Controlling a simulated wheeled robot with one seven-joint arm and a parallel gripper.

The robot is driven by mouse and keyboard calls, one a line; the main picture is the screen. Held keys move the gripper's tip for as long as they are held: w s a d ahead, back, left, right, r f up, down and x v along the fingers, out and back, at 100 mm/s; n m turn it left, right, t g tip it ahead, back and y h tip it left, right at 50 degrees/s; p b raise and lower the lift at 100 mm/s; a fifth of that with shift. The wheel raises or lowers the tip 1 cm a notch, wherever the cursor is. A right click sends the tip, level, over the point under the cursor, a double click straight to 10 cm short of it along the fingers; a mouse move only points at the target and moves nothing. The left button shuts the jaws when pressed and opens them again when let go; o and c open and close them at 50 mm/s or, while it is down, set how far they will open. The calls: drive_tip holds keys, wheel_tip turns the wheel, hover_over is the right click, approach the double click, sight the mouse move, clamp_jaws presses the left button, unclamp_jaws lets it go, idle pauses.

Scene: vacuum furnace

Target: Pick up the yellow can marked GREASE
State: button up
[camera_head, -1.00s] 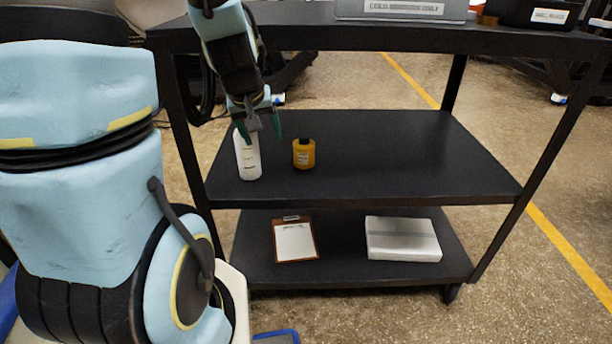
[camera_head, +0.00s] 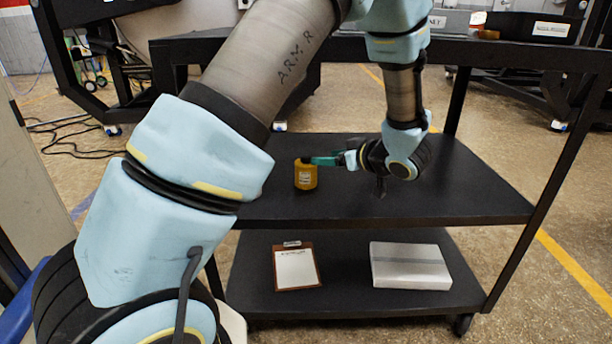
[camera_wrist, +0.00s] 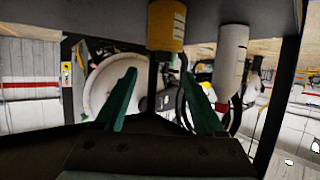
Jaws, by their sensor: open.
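The yellow can (camera_head: 305,177) stands upright on the middle shelf of the black cart; its marking is too small to read. My gripper (camera_head: 312,160) reaches in from the right at the height of the can's top, fingers pointing left, and partly covers that top. The wrist view is upside down: the can (camera_wrist: 166,25) hangs from the top edge, beyond the fingertips and between them sideways. The green fingers of my gripper (camera_wrist: 159,73) are apart with nothing between them. I cannot tell whether a finger touches the can.
A white bottle (camera_wrist: 231,62) stands beside the can in the wrist view; my arm hides it in the head view. The lower shelf holds a clipboard (camera_head: 296,268) and a silver box (camera_head: 410,265). The cart's top shelf (camera_head: 340,48) lies above the can. The middle shelf's right part is clear.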

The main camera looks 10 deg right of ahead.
sight(308, 157)
drive_tip(key=shift+a+b+x, duration=0.15)
drive_tip(key=shift+b+x, duration=0.35)
drive_tip(key=shift+x, duration=1.85)
drive_tip(key=shift+a+b+x, duration=0.1)
drive_tip(key=shift+b+x, duration=0.4)
drive_tip(key=shift+x, duration=1.9)
drive_tip(key=shift+s+r, duration=0.15)
drive_tip(key=shift+r, duration=0.05)
drive_tip(key=shift+c, duration=0.3)
drive_tip(key=shift+f, duration=0.1)
drive_tip(key=c, duration=1)
clamp_jaws()
drive_tip(key=shift+s+f, duration=0.1)
